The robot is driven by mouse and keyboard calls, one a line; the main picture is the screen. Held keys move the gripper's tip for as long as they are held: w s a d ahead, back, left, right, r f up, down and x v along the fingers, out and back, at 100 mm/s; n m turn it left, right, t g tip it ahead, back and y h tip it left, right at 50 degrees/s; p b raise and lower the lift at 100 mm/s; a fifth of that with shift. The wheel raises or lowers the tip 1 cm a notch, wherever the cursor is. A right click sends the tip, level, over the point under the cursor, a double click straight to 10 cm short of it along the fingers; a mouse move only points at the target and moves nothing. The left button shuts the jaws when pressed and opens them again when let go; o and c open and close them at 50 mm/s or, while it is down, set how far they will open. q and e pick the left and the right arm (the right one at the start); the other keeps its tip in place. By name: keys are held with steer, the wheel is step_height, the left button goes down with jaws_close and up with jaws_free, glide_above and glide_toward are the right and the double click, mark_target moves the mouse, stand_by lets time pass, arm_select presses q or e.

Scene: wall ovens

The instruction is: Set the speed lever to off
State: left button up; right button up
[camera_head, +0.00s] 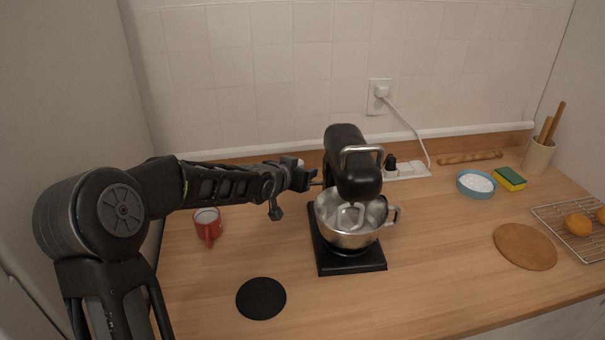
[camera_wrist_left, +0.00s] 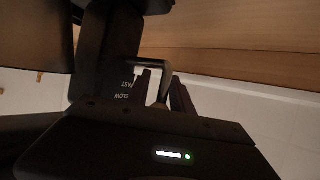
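A black stand mixer (camera_head: 345,160) stands on the wooden counter with its steel bowl (camera_head: 345,228) under the head. My left gripper (camera_head: 308,181) is at the left side of the mixer, close to its body. In the left wrist view the mixer's dark side shows the words FAST and SLOW. A greyish curved bar, seemingly the speed lever (camera_wrist_left: 155,67), reaches between the two fingers of my left gripper (camera_wrist_left: 162,90). The fingers stand apart; contact with the bar cannot be made out. The OFF mark and exact lever setting are not readable. My right gripper is not in view.
A blue bowl (camera_head: 476,184), sponge (camera_head: 510,179) and round board (camera_head: 525,247) are to the right. Counter in front is clear.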

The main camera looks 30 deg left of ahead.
arm_select(q)
steer(key=shift+o, duration=0.4)
steer(key=shift+s, duration=0.1)
steer(key=p+v, duration=0.2)
steer(key=v, duration=0.5)
steer(key=shift+s+r, duration=0.15)
steer(key=shift+s, duration=0.15)
steer(key=shift+s+d, duration=0.1)
